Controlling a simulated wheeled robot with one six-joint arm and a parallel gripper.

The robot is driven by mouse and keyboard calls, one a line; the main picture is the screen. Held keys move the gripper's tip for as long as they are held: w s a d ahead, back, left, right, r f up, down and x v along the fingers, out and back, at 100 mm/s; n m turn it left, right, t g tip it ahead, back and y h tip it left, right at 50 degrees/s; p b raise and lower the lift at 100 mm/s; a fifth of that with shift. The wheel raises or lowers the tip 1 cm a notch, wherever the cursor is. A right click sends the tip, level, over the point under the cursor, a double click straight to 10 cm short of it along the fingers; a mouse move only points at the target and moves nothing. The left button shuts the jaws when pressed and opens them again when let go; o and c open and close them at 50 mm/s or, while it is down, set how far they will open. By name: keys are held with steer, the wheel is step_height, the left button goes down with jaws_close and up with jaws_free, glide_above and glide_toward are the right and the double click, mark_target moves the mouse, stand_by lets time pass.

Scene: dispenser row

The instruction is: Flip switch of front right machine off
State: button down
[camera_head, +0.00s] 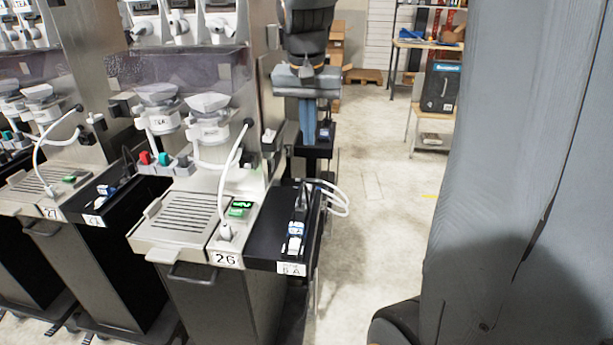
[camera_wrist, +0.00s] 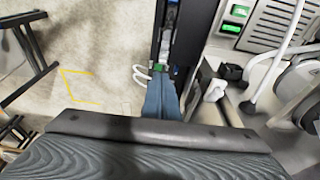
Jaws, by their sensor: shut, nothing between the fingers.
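The front right machine (camera_head: 180,236) is labelled 26 and has a grey drip grille and a lit green display (camera_head: 242,207). The display also shows at the top of the wrist view (camera_wrist: 240,11). A small white part (camera_head: 269,137) sits on the machine's side wall; it also shows in the wrist view (camera_wrist: 215,90). I cannot tell for sure whether it is the switch or how it is set. My gripper (camera_head: 308,141) points down, blue fingers shut and empty, to the right of the white part and apart from it. In the wrist view the fingers (camera_wrist: 161,80) are together.
A black side shelf (camera_head: 262,247) labelled 8A holds small blue-and-white items (camera_head: 295,238). White cables (camera_head: 335,198) loop beside it. Machine 27 (camera_head: 28,205) stands to the left. The floor (camera_head: 375,230) to the right is clear, with a bench (camera_head: 430,141) farther back.

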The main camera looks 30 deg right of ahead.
steer(key=p, duration=0.3)
glide_above(310, 188)
steer(key=s, duration=0.1)
steer(key=f, duration=1.2)
steer(key=shift+s+a+f, duration=0.15)
steer(key=shift+a+f, duration=0.1)
steer(key=shift+a, duration=0.15)
steer(key=shift+f, duration=0.65)
steer(key=shift+a, duration=0.1)
steer(key=shift+s+a+f+b, duration=0.1)
steer(key=shift+s+f+b, duration=0.15)
steer(key=shift+f+b, duration=0.2)
steer(key=shift+w+r, duration=0.1)
steer(key=shift+w+d+r+p, duration=0.25)
steer(key=shift+w+d+p, duration=0.15)
steer(key=shift+w+p, duration=0.1)
